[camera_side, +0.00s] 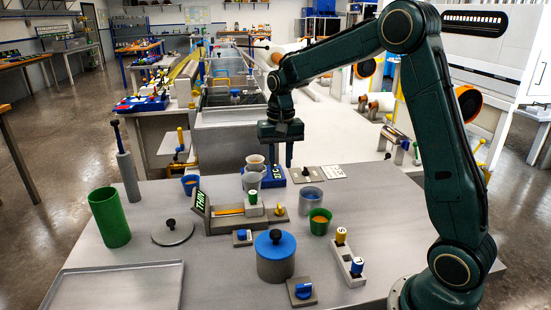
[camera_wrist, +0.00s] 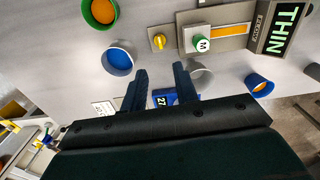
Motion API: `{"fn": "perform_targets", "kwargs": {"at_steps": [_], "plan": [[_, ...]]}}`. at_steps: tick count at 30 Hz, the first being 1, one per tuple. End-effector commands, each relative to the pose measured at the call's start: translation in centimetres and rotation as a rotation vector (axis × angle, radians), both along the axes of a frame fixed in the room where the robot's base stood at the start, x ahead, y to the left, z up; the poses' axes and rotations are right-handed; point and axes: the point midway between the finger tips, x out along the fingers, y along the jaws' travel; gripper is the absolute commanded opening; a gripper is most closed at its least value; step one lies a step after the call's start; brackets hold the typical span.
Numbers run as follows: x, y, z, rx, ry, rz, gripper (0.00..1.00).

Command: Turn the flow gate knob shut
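A small yellow knob (camera_side: 279,209) sits on a grey plate at the right end of the trough assembly (camera_side: 232,222) with its orange strip. It also shows in the wrist view (camera_wrist: 158,41), beyond my fingertips. Which knob is the flow gate knob is not labelled. A green and white piece marked M (camera_wrist: 202,43) stands by the strip. A lit sign reading THIN (camera_wrist: 286,28) stands at the strip's other end. My gripper (camera_side: 281,156) points down above the back of the table, clear of the knob. In the wrist view its fingers (camera_wrist: 160,72) are apart and empty.
A blue scale (camera_side: 278,180) carrying a cup stands under my gripper. A grey cup with blue contents (camera_side: 311,198) and a green cup (camera_side: 319,221) stand right of the knob. A blue-lidded pot (camera_side: 276,263) and a blue knob (camera_side: 241,236) are in front.

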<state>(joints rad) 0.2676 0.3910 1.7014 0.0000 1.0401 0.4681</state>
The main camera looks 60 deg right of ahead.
Motion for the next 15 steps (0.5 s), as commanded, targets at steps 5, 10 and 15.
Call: {"fn": "perform_targets", "kwargs": {"at_steps": [5,10,15], "plan": [[0.39,-0.39,-0.61,0.002,0.01,-0.016,0.3],[0.39,-0.39,-0.68,0.002,0.01,-0.016,0.3],[0.39,-0.37,-1.3,0.002,0.01,-0.016,0.3]]}}
